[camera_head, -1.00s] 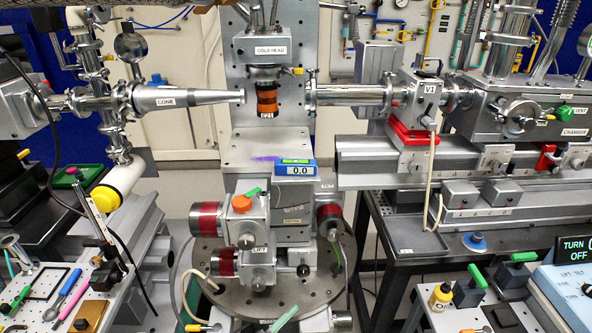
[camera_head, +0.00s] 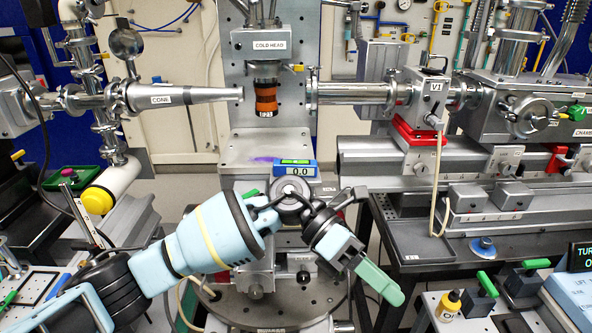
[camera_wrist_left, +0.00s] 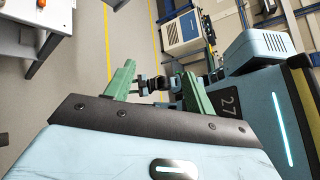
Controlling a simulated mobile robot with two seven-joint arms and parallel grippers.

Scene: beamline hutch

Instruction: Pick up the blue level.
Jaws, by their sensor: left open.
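The blue level (camera_head: 309,171) is a small box with a display reading 0.0 and a green vial on top. In the head view it lies on the front part of the grey stage plate (camera_head: 240,155), below the cold head. My left gripper (camera_head: 383,284) has green fingers. It is in front of the level, lower and to the right in the picture, pointing down to the right, and holds nothing. In the left wrist view its two fingers stand apart (camera_wrist_left: 158,88), and the level does not show there. My right gripper is not in view.
The copper-coloured cold head tip (camera_head: 266,98) hangs above the plate, between the cone (camera_head: 175,96) and a steel tube (camera_head: 350,94). The rail bench with the V1 valve (camera_head: 437,87) stands at right. My left arm hides much of the lift stage.

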